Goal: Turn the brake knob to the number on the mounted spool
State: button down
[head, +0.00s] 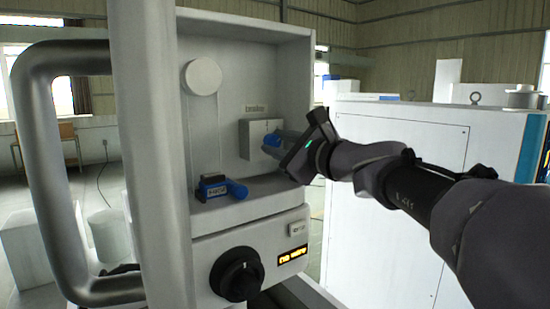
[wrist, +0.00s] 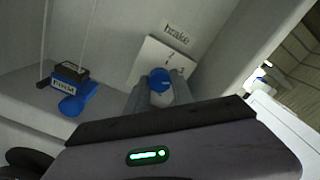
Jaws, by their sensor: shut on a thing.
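The brake knob is a blue knob (head: 271,141) on a pale plate (head: 250,142) inside the open white cabinet, under a small label. In the wrist view the blue knob (wrist: 159,82) sits between my gripper's fingers, below the label reading "brake" (wrist: 176,33). My gripper (head: 277,141) comes in from the right and is shut on the knob. The fingers hide much of the plate's markings, and I cannot read the number the knob points to. A white round disc (head: 202,77) is on the cabinet's back wall at the upper left; no number is legible on it.
A blue and black labelled part (head: 217,187) sits on the cabinet's ledge. Below are a black rotary knob (head: 237,274) and a lit amber display (head: 292,254). A thick grey handle (head: 50,170) stands at the left. A white cabinet (head: 400,180) stands behind my arm.

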jog(key=shift+f+n+b, duration=0.15)
jog(key=shift+n+b, duration=0.35)
jog(key=shift+n, duration=0.1)
jog(key=c, duration=1.1)
grip_release()
